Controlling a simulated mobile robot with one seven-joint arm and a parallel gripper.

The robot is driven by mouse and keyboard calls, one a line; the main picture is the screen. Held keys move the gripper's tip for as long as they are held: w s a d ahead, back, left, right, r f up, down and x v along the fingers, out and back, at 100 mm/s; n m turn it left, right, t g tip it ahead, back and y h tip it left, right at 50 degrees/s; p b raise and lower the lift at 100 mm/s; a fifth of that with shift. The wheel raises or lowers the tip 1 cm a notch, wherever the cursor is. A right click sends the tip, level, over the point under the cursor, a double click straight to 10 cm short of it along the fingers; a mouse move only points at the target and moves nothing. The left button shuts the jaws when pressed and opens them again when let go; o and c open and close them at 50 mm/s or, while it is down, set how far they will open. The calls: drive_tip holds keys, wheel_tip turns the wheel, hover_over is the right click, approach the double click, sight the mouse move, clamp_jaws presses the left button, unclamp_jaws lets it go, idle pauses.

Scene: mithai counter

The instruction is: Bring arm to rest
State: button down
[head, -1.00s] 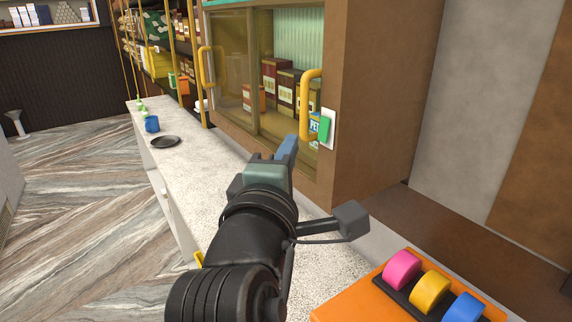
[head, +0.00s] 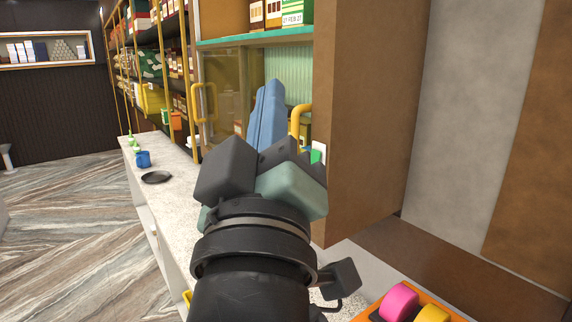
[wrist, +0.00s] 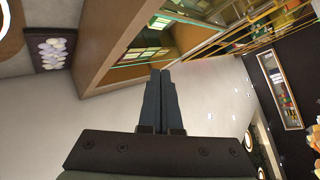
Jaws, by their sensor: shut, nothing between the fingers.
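My gripper (head: 268,108) is shut and empty, its blue fingers together and pointing up in the head view. It is raised in front of the wall cabinet (head: 375,120), above the speckled counter (head: 180,205). In the wrist view my gripper (wrist: 162,90) shows its two fingers side by side with nothing between them. My arm hides part of the cabinet front and the counter.
The cabinet has yellow handles (head: 197,102) and a glass front. A dark plate (head: 156,177) and a blue mug (head: 143,159) stand on the far counter. An orange holder with coloured rolls (head: 399,301) is at the lower right. The floor at left is clear.

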drive_tip(key=s+d+r+m+t, duration=0.1)
drive_tip(key=s+r+m+t, duration=0.3)
drive_tip(key=s+r+m, duration=0.2)
drive_tip(key=shift+s+d+r+m, duration=0.2)
drive_tip(key=shift+s+d+m, duration=0.1)
drive_tip(key=shift+s+m, duration=0.55)
